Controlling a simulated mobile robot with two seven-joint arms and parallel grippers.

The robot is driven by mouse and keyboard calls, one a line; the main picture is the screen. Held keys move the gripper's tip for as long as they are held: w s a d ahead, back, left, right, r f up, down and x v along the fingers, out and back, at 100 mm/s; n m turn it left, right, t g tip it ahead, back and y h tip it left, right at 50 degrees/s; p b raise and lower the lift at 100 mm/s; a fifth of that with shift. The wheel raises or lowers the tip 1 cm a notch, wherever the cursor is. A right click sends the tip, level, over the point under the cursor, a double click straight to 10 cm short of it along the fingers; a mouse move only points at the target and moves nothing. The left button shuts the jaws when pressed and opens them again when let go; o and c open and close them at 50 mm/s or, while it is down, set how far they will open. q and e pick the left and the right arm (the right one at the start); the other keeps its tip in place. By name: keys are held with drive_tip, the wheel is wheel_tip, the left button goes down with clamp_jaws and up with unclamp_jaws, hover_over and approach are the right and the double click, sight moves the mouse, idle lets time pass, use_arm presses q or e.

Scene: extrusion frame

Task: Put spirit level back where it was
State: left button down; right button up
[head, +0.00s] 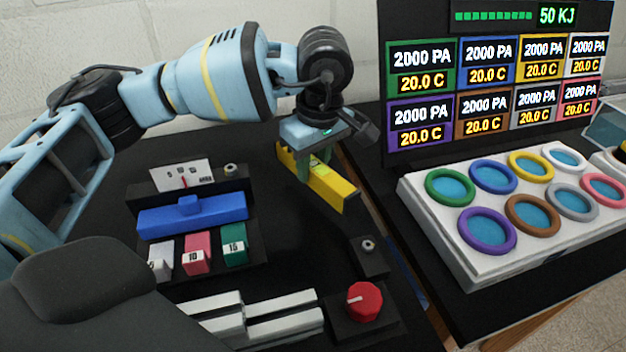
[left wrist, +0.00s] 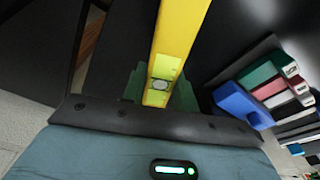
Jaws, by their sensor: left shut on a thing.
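The spirit level (head: 335,188) is a yellow bar near the back right of the black table. It also shows in the left wrist view (left wrist: 181,32), running away from the gripper, with a vial window near the fingers. My left gripper (head: 316,165) is shut on the spirit level, its green fingers on both sides of the bar. I cannot tell whether the level touches the table or hangs just above it. The right gripper is not in view.
A black stand with a blue slider (head: 192,216) and numbered blocks (head: 197,254) is left of the level. Silver extrusions (head: 252,318) and a red knob (head: 364,302) are in front. A white panel with coloured rings (head: 455,232) is at right.

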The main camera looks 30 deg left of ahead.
sight(313, 182)
use_arm(q)
drive_tip(key=shift+f, duration=2.05)
drive_tip(key=shift+f, duration=0.1)
drive_tip(key=c, duration=1.1)
unclamp_jaws()
drive_tip(key=shift+f, duration=0.1)
drive_tip(key=r, duration=0.4)
drive_tip(key=d+r, duration=0.1)
drive_tip(key=r, duration=0.7)
drive_tip(key=shift+s+d+r, duration=0.15)
drive_tip(key=shift+s+d, duration=0.05)
